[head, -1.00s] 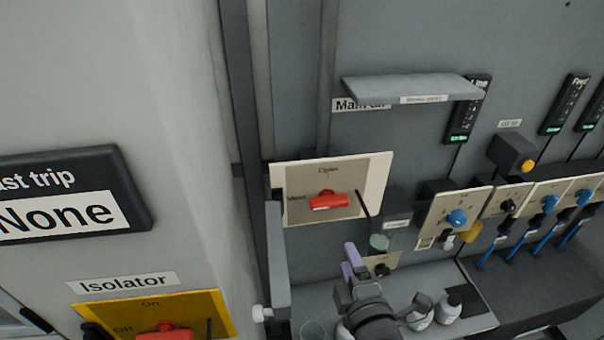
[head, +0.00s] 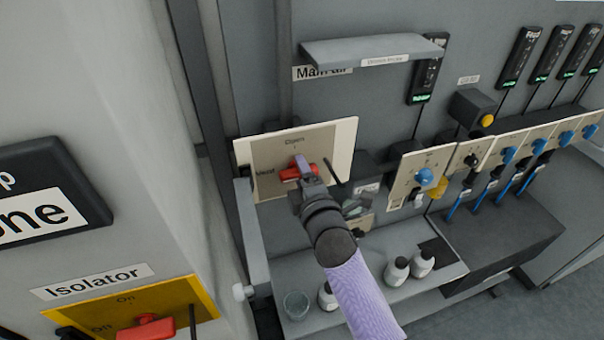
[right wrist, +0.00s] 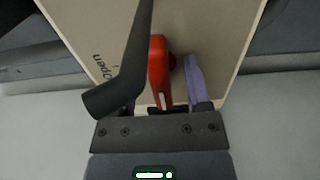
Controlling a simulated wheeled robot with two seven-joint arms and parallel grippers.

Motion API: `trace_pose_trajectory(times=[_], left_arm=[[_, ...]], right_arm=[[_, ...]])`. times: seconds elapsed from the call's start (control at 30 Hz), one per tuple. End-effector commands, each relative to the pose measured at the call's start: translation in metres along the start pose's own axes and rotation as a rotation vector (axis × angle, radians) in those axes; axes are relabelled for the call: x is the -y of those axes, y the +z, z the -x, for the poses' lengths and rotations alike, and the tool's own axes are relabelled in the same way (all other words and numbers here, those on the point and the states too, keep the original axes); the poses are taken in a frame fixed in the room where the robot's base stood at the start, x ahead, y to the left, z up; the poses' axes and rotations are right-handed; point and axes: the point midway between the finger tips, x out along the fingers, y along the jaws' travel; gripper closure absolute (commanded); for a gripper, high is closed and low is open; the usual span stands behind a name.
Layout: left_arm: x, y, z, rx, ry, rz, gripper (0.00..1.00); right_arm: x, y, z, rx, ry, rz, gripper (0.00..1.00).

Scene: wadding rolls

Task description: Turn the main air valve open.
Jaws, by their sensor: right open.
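The main air valve is a red handle (head: 290,174) on a beige plate (head: 345,140), below a "Main air" label. "Open" is printed above the handle and another word to its left. The handle lies roughly level, its left end toward that word. My right gripper (head: 306,172) is open at the handle, with one purple finger showing just above it. In the right wrist view the red handle (right wrist: 159,72) stands between the purple finger (right wrist: 195,82) and a black rod, which hides the other finger. I cannot tell whether the finger touches. My left gripper is out of view.
The black rod (right wrist: 125,75) crosses close in front of the right gripper. A grey shelf (head: 375,50) juts out above the plate. Bottles (head: 397,270) and a glass (head: 296,305) stand below. An isolator switch (head: 147,329) sits at lower left, blue-knobbed regulators (head: 424,177) at right.

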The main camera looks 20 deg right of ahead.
Motion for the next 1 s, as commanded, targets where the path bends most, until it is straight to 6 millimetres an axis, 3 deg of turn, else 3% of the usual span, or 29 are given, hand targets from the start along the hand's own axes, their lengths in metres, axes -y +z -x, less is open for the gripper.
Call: trace_pose_trajectory(times=[0.03,0.3,0.73,1.0], left_arm=[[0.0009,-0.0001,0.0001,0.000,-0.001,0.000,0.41],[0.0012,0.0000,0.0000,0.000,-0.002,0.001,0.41],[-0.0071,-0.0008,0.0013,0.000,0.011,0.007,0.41],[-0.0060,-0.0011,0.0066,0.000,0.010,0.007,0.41]], right_arm=[[0.0000,0.0000,0.0001,0.000,0.000,0.000,0.45],[0.0001,-0.0001,0.0003,0.000,0.000,0.000,1.00],[0.0002,0.0000,0.0004,0.000,-0.001,-0.039,1.00],[0.0004,-0.0003,0.0005,0.001,-0.002,-0.214,1.00]])
